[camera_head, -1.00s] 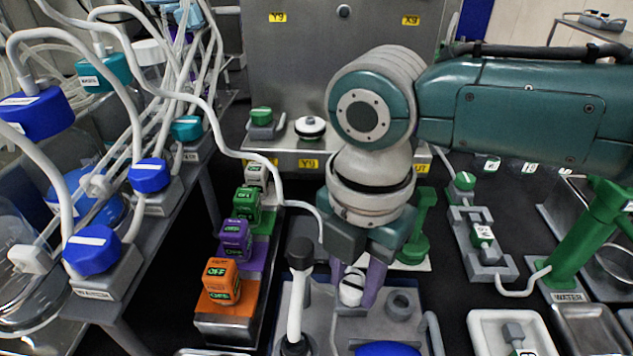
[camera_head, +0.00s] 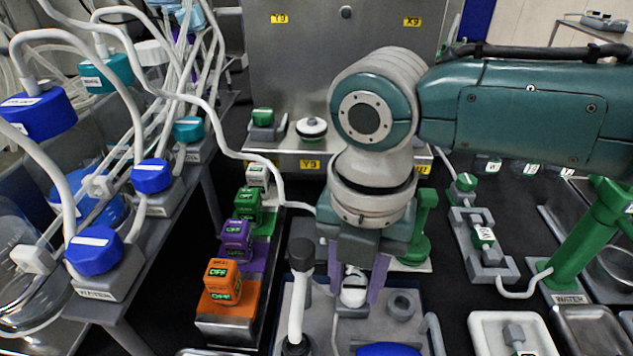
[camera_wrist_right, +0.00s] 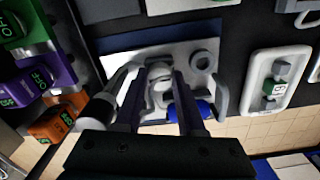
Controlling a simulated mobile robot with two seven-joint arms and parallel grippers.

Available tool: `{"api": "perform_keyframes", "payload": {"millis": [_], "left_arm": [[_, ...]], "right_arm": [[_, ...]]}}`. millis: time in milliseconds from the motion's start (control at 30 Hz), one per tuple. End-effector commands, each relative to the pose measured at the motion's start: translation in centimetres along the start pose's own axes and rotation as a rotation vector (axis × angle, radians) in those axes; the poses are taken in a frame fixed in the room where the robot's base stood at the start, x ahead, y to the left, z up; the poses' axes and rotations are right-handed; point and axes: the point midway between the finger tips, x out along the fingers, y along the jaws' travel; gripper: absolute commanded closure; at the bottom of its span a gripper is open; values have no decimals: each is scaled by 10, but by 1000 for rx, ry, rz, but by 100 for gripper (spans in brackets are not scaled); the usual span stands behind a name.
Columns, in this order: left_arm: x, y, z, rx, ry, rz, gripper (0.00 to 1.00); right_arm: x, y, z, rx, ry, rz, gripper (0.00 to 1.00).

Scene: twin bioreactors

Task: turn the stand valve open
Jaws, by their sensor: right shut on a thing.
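The stand valve (camera_head: 353,291) is a small white knob on a grey stand (camera_head: 325,312) at the lower middle of the head view. My right gripper (camera_head: 355,288) reaches down from above, and its two purple-grey fingers stand on either side of the knob, shut on it. In the right wrist view the white valve (camera_wrist_right: 160,87) shows between the two fingers, partly hidden by them. Its exact turn angle is hard to tell. My left gripper is not in view.
A white stick with a black top (camera_head: 300,256) stands just left of the gripper. A blue cap (camera_head: 388,350) lies in front. Orange (camera_head: 222,281), purple and green switch boxes stand to the left. A green post (camera_head: 419,235) is behind on the right.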

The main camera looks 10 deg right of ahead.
Motion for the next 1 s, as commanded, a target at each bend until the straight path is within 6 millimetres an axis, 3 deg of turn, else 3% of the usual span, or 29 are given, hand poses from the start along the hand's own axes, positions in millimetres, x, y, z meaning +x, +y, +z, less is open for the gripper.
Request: {"api": "perform_keyframes", "payload": {"millis": [167,200,433,767,1000], "left_arm": [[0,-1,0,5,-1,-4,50],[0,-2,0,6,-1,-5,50],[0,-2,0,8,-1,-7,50],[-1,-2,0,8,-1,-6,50],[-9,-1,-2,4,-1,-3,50]], "right_arm": [[-1,1,0,-2,0,1,100],[-1,1,0,-2,0,1,58],[0,0,0,0,0,0,32],[-5,0,0,1,-1,0,31],[-48,1,1,0,-3,4,31]]}}
